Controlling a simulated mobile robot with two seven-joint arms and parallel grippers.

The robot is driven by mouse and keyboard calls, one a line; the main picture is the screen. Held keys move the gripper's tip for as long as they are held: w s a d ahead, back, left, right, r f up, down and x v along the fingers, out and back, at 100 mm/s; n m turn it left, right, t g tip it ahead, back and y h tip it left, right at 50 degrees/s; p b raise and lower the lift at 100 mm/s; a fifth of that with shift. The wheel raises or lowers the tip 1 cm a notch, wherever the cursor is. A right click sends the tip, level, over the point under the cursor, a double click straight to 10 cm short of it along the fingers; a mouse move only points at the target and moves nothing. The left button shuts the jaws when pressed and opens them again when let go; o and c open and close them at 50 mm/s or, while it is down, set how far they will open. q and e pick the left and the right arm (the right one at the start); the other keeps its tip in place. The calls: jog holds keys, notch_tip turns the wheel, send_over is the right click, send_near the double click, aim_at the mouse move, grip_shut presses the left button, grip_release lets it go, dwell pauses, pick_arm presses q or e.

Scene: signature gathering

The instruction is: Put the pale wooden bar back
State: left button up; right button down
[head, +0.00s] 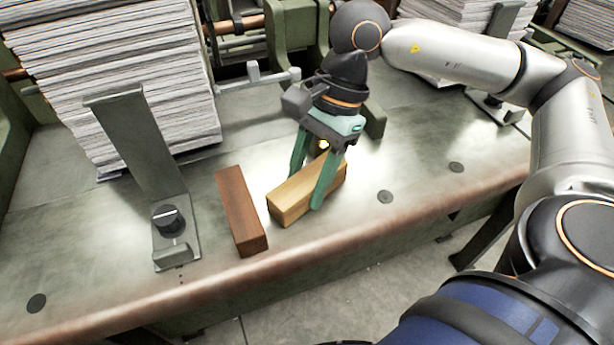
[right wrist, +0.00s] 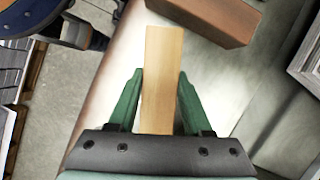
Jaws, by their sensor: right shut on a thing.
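The pale wooden bar (head: 289,203) is at the middle of the metal table in the head view, to the right of a dark reddish-brown wooden bar (head: 240,211). My right gripper (head: 308,190) has its green fingers on either side of the pale bar and is shut on it. In the right wrist view the pale bar (right wrist: 163,75) sticks out forward between the fingers (right wrist: 160,95). The brown bar also shows in the right wrist view (right wrist: 215,18). Whether the pale bar touches the table is hard to tell. My left gripper is not in view.
A metal bracket (head: 135,140) with a black knob stands left of the brown bar. A tall paper stack (head: 120,75) stands at the back left. The table's rounded front edge (head: 330,245) runs close below both bars. The table (head: 430,165) is mostly clear to the right.

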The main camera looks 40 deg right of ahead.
jog(key=shift+f, duration=0.2)
jog(key=shift+c, duration=1.6)
grip_release()
jog(key=shift+r, duration=0.15)
jog(key=shift+r, duration=0.25)
jog(key=v, duration=1.1)
jog(key=shift+d+r+p, duration=0.2)
jog(key=shift+r+p, duration=0.15)
